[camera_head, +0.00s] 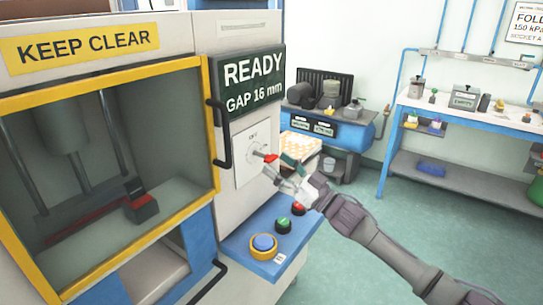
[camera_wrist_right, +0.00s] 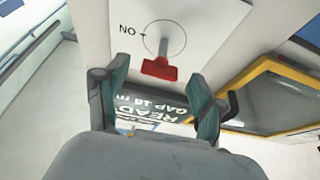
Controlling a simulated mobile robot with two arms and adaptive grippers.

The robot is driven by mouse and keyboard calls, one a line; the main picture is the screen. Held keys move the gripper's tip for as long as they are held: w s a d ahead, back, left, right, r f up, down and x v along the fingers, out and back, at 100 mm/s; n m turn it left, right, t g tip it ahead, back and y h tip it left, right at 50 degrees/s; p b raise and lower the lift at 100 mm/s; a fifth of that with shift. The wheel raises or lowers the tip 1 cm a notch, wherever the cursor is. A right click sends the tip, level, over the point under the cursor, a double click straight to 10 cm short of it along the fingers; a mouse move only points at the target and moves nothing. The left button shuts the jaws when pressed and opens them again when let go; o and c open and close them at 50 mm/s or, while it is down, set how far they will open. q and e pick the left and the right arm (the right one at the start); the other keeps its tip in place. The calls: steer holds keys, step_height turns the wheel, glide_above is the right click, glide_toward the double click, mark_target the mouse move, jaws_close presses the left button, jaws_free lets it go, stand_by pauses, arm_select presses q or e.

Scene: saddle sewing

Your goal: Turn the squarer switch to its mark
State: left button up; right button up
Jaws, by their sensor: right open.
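The squarer switch is a red-ended lever (camera_head: 270,158) on a white plate (camera_head: 247,165) on the machine front. In the right wrist view its red crossbar (camera_wrist_right: 159,68) sits on a grey stem inside a thin printed circle. Lettering and a short tick mark (camera_wrist_right: 135,32) lie at the circle's edge; the lettering appears upside down there, probably "ON". The bar is not at the tick in that view. My right gripper (camera_head: 281,169) is open, with one finger on each side of the red bar in the wrist view. Contact cannot be told. My left gripper is not in view.
A sign (camera_head: 252,82) reads READY, GAP 16 mm. A black door handle (camera_head: 220,133) is left of the switch. A workbench (camera_head: 455,108) stands at the right; floor between is clear.

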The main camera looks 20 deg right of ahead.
mark_target(264, 156)
steer(key=shift+x, duration=1.35)
steer(key=c, duration=1.2)
